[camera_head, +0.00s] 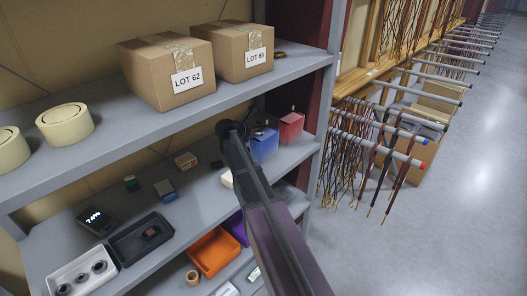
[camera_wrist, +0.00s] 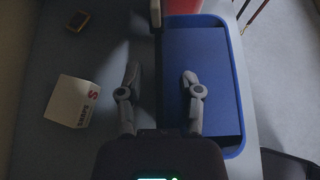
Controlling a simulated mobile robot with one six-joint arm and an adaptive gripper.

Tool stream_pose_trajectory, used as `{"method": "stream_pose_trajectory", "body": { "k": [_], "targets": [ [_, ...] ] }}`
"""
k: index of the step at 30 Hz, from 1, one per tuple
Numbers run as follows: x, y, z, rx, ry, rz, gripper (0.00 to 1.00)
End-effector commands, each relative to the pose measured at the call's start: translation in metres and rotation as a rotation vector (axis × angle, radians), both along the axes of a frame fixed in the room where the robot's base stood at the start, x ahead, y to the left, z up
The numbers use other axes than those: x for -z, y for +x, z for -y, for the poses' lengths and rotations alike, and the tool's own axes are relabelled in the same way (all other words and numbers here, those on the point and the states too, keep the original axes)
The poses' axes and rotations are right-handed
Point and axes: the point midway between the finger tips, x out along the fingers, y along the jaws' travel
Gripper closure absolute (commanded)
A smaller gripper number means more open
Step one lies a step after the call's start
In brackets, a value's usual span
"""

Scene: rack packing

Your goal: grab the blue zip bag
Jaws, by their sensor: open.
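A blue, box-shaped thing (camera_head: 264,146) stands on the middle shelf near its right end, against a red one. It is the likely blue zip bag, though no zip can be made out. In the wrist view it shows as a dark blue panel (camera_wrist: 215,75) inside a brighter blue rim. My gripper (camera_wrist: 160,80) is open and empty. Its right finger overlaps the blue panel in the picture and its left finger is over the grey shelf, left of the blue edge. Contact cannot be told. In the head view my gripper (camera_head: 232,128) is dark and partly hidden by my arm.
A red thing (camera_head: 291,127) is beside the blue one. A white SNAPS box (camera_wrist: 72,102) lies to the left of my gripper. The upper shelf (camera_head: 150,122) with cartons is overhead. An orange bin (camera_head: 213,252) is lower left. Rods with hanging cords (camera_head: 375,150) are right.

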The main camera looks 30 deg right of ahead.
Motion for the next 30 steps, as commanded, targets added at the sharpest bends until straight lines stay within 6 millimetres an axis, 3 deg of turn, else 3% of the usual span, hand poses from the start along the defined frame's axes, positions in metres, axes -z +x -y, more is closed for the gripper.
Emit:
{"method": "stream_pose_trajectory", "body": {
  "k": [11, 12, 16, 17, 30],
  "targets": [
    [-0.0003, -0.0002, 0.0, 0.0, 0.0, 0.0, 0.53],
    [-0.0003, -0.0001, 0.0, 0.0, 0.0, 0.0, 0.59],
    [-0.0003, -0.0002, 0.0, 0.0, 0.0, 0.0, 0.98],
    [-0.0003, -0.0001, 0.0, 0.0, 0.0, 0.0, 1.0],
    [-0.0006, -0.0002, -0.0002, 0.0, 0.0, 0.001, 1.0]
  ]
}}
